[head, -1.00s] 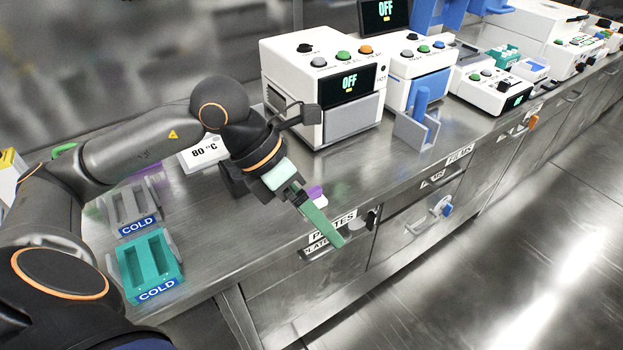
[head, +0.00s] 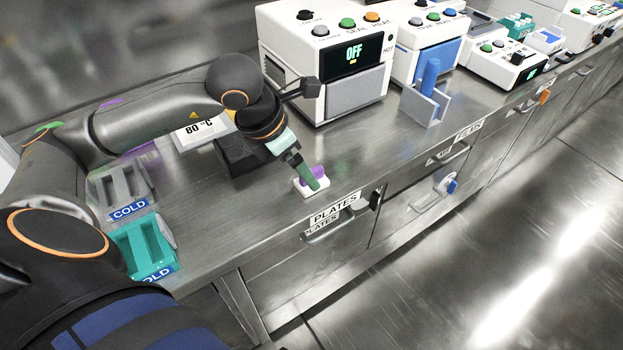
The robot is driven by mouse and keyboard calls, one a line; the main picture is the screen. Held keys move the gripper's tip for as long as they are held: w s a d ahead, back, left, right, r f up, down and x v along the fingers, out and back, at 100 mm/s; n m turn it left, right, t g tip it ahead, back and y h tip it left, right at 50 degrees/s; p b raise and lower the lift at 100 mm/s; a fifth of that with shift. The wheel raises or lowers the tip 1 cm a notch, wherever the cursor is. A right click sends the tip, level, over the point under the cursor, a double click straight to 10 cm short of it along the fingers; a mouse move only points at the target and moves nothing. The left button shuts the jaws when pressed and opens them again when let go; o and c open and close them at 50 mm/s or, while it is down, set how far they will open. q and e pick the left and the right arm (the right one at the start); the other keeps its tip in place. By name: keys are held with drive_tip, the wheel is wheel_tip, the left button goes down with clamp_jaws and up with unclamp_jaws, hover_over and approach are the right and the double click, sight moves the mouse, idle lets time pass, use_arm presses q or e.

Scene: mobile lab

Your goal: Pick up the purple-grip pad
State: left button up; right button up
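The purple-grip pad (head: 303,190) is a small white block with a purple grip on top. It sits on the steel bench near the front edge, behind the PLATES label. My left gripper (head: 312,182) comes in from the left with its green fingers pointing down at the purple grip. The fingers cover part of the grip. I cannot tell whether they are beside it, around it or above it, nor how far apart they are. My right gripper is out of view.
A white sealing machine (head: 323,65) showing OFF stands behind the pad, and a blue-handled holder (head: 428,95) is to the right. A black block (head: 240,158) is left of the pad. Grey (head: 122,190) and teal (head: 143,245) COLD racks stand farther left.

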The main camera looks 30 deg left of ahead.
use_arm(q)
drive_tip(key=x, duration=0.4)
drive_tip(key=shift+w+d+f, duration=0.1)
drive_tip(key=shift+w+f, duration=0.05)
drive_tip(key=shift+w, duration=0.35)
drive_tip(key=c, duration=1.4)
drive_tip(key=shift+c, duration=0.2)
